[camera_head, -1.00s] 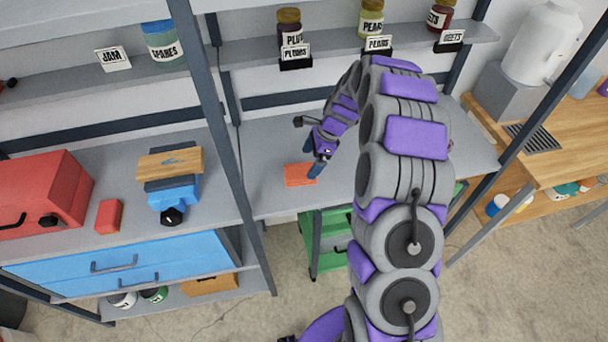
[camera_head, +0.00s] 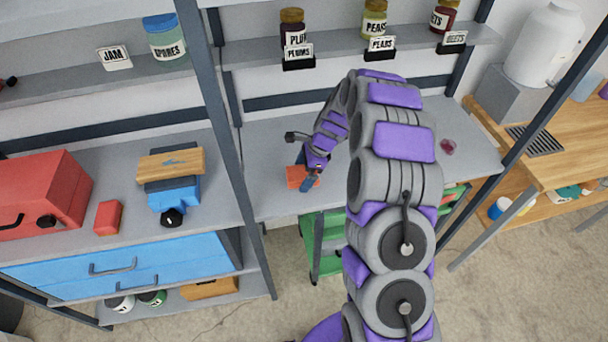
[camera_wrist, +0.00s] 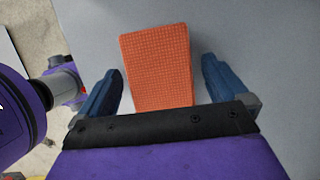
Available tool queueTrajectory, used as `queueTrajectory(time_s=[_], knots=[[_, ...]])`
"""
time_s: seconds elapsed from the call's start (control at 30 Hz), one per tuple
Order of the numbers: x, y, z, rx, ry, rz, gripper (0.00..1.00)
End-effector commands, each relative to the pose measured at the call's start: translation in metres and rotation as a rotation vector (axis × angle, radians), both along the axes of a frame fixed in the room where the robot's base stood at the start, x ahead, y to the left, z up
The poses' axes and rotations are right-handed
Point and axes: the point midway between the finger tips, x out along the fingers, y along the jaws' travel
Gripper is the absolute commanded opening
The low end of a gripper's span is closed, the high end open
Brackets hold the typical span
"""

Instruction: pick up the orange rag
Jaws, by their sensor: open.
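The orange rag (camera_wrist: 158,65) is a flat, textured rectangle lying on the grey shelf (camera_wrist: 260,60). In the wrist view my gripper (camera_wrist: 162,82) is open, with one blue finger on each side of the rag's near part and a gap on both sides. In the head view the rag (camera_head: 295,177) is partly hidden behind my gripper (camera_head: 308,180), which is low over the front part of the shelf. I cannot tell whether the fingertips touch the shelf.
A dark upright post (camera_head: 215,115) stands left of the rag. Jars stand on the shelf above. A green cart (camera_head: 333,240) is below. The shelf around the rag is clear.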

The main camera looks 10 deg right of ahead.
Motion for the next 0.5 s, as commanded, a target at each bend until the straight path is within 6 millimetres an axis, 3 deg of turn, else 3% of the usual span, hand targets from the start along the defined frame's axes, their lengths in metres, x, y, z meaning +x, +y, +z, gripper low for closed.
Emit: queueTrajectory(time_s=[0.33,0.5], knots=[[0.0003,-0.0059,-0.0015,0.006,-0.002,0.001,0.99],[0.0004,-0.0058,-0.0020,0.006,-0.001,0.000,0.83]])
